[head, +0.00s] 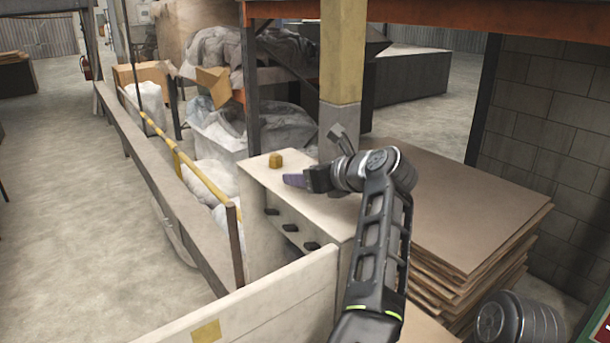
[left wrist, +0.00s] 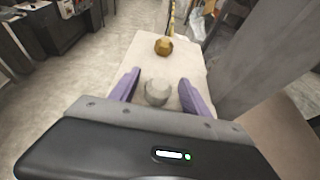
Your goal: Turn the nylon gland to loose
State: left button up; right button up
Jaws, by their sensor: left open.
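A pale, rounded gland (left wrist: 157,92), which looks like the nylon one, stands on top of a cream box (head: 262,178). In the left wrist view it sits between the two purple fingers of my left gripper (left wrist: 157,95), with a gap on each side. My left gripper (head: 292,180) is open over the box top in the head view. There the gripper hides the pale gland. A brass-coloured gland (head: 275,160) stands farther back on the same top; it also shows beyond the fingers in the left wrist view (left wrist: 163,46). My right gripper is not in view.
A post (head: 342,90) rises close behind my left wrist. Several black fittings (head: 290,227) stick out of the box's side. Stacked brown sheets (head: 480,210) lie to the right. A rail with a yellow bar (head: 205,180) runs along the left.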

pick_arm(q)
jog(key=b+v, duration=0.1)
jog(key=v, duration=0.6)
jog(key=shift+s+d+r, duration=0.1)
jog(key=shift+s+d, duration=0.05)
jog(key=shift+s, duration=0.1)
